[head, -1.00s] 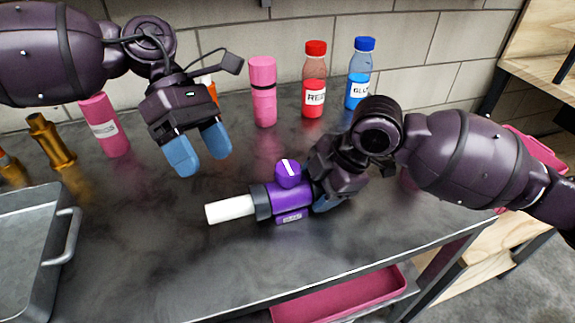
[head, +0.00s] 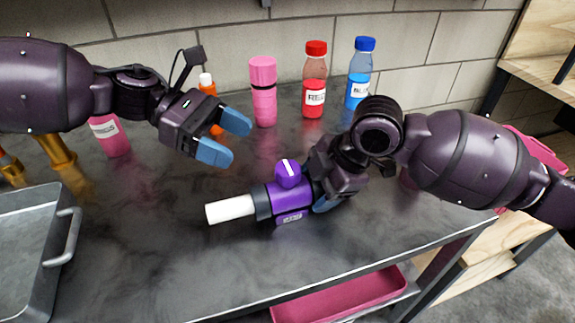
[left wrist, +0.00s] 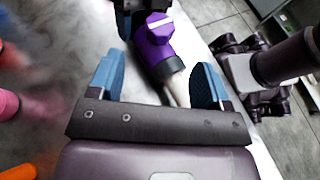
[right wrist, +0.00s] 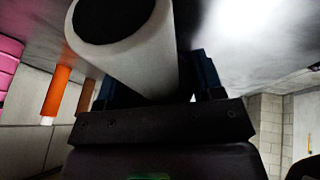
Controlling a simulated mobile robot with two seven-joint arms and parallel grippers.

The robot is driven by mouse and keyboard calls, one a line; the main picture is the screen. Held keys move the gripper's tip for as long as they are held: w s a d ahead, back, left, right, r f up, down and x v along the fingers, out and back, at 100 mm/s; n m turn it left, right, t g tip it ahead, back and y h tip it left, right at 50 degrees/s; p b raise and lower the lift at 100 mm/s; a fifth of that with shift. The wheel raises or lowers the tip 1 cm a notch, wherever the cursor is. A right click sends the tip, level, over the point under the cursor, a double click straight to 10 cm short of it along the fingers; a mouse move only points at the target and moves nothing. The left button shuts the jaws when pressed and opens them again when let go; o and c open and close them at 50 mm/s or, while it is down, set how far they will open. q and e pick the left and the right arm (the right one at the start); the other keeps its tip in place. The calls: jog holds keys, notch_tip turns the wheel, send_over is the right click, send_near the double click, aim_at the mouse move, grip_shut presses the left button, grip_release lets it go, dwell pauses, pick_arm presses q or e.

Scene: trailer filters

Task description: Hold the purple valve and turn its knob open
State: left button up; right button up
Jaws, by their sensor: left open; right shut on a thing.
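The purple valve (head: 291,203) lies on the dark countertop, with a white pipe end (head: 230,209) pointing left and a round purple knob (head: 288,173) with a white line on top. My right gripper (head: 323,203) is shut on the valve's right end. In the right wrist view, a white cylinder end (right wrist: 128,45) fills the space at the fingers. My left gripper (head: 226,138) is open and empty, up and to the left of the knob, apart from it. In the left wrist view, the valve body (left wrist: 155,50) and knob (left wrist: 159,22) show beyond the open blue fingers (left wrist: 160,82).
Behind stand a pink bottle (head: 263,92), a red bottle (head: 314,80), a blue bottle (head: 360,75) and an orange bottle (head: 208,88). Another pink bottle (head: 108,133) and a brass fitting (head: 55,150) are left. A grey tray (head: 28,245) sits front left. The front counter is clear.

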aim_at(285, 169)
pick_arm(q)
jog(key=x, duration=1)
jog(key=shift+s, duration=0.1)
jog(key=c, duration=0.9)
jog(key=shift+f+n, duration=0.1)
jog(key=shift+n, duration=0.2)
jog(key=n+t, duration=0.3)
jog(key=t, duration=0.1)
jog(key=shift+s+d+n+t, duration=0.1)
jog(key=shift+n+t, duration=0.3)
jog(key=shift+n+t+y, duration=0.7)
jog(key=shift+n+t, duration=1.5)
jog(key=shift+t, duration=0.3)
